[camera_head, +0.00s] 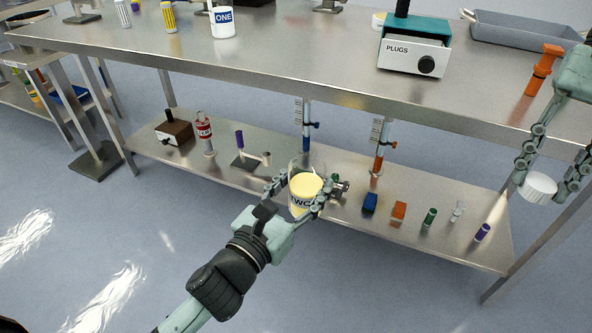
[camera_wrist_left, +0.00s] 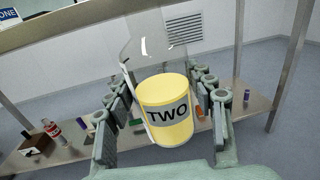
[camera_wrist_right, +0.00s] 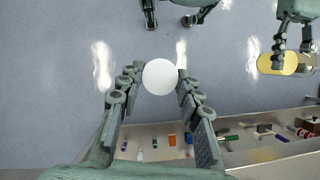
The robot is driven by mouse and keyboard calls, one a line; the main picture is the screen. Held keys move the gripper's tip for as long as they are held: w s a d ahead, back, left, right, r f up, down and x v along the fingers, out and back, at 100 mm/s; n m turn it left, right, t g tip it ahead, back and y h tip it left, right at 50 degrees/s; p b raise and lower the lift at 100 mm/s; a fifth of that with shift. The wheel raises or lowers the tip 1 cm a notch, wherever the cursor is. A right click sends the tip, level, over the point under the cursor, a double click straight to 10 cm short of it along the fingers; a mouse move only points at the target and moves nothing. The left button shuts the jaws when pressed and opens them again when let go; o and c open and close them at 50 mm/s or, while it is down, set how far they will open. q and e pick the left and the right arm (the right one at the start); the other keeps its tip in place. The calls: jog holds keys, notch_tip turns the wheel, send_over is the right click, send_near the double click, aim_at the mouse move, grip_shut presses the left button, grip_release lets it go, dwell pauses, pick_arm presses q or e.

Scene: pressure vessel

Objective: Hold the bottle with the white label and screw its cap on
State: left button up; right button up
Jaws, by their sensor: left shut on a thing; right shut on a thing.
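My left gripper (camera_head: 293,191) is shut on a clear, open-topped container (camera_head: 308,168) with yellow contents and a pale label reading TWO (camera_wrist_left: 167,115). It holds the container roughly upright in front of the lower shelf. My right gripper (camera_head: 532,163) is shut on a round white cap (camera_head: 538,186), at the right edge of the head view. The cap also shows between the fingers in the right wrist view (camera_wrist_right: 160,76). Cap and container are well apart. A red bottle with a white band (camera_head: 204,130) stands on the lower shelf.
The steel table top (camera_head: 290,60) carries a ONE container (camera_head: 222,22), a PLUGS box (camera_head: 413,48), a grey tray (camera_head: 520,30) and an orange part (camera_head: 542,68). The lower shelf (camera_head: 350,225) holds several small coloured items. The floor in front is clear.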

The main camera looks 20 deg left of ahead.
pick_arm(q)
jog(key=s+d+m+g+h, duration=0.1)
jog(key=d+m+g+h, duration=0.3)
jog(key=d+m+h, duration=0.2)
jog(key=d+h, duration=0.2)
jog(key=d, duration=0.2)
jog(key=shift+s+r, duration=0.3)
jog(key=shift+r, duration=0.1)
pick_arm(e)
jog(key=a+r+m+y, duration=0.1)
jog(key=a+r+m, duration=0.2)
jog(key=a, duration=1.9)
jog(key=shift+s+a+r+t, duration=0.15)
jog(key=shift+s+r+t, duration=0.05)
jog(key=shift+s+t, duration=0.2)
jog(key=shift+f, duration=0.15)
jog(key=shift+f, duration=1.9)
